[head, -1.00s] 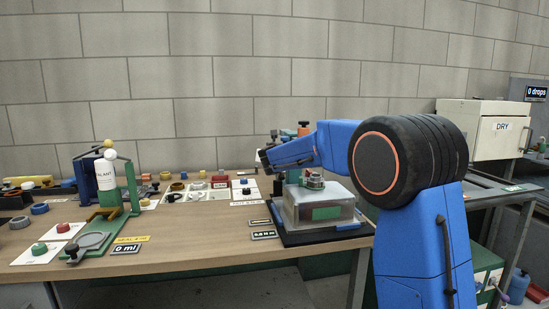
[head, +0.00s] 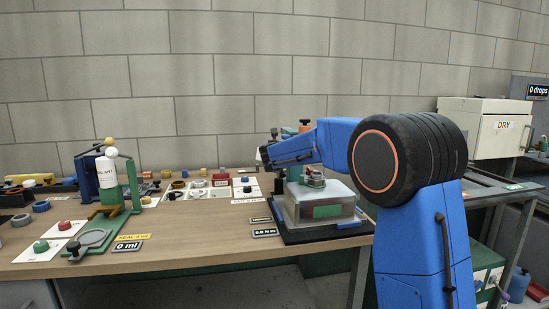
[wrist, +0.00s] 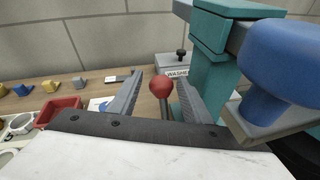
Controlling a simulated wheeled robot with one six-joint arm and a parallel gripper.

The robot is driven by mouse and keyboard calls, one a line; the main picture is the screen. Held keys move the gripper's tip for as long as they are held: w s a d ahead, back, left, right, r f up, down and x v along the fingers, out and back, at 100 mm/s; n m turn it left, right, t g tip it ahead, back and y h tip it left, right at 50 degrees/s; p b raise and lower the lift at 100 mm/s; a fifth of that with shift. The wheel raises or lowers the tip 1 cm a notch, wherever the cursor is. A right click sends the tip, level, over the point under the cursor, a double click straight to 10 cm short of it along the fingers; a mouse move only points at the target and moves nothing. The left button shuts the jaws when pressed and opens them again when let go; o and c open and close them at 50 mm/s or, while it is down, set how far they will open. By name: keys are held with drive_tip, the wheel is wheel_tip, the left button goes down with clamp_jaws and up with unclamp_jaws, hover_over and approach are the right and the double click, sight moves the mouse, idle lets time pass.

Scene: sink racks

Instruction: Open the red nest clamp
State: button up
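In the wrist view a red ball knob (wrist: 161,86) on a dark lever stands upright, in line with the gap between my fingers. My gripper (wrist: 160,80) is open, with a visible gap on both sides of the knob. I cannot tell whether the knob is between the fingertips or just beyond them. The lever's lower end is hidden by my gripper's dark body. In the head view my gripper (head: 266,156) is left of the teal post (head: 298,160), above the bench. The red knob cannot be made out there.
Close on the right in the wrist view are the teal post (wrist: 212,85) and a large blue knob (wrist: 280,70). A red tray (wrist: 60,108) lies at left. A clear box (head: 320,204) stands on a black mat. A green stand (head: 130,190) is at far left.

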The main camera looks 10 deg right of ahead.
drive_tip(key=v, duration=1.7)
drive_tip(key=shift+s, duration=0.2)
drive_tip(key=shift+a, duration=0.1)
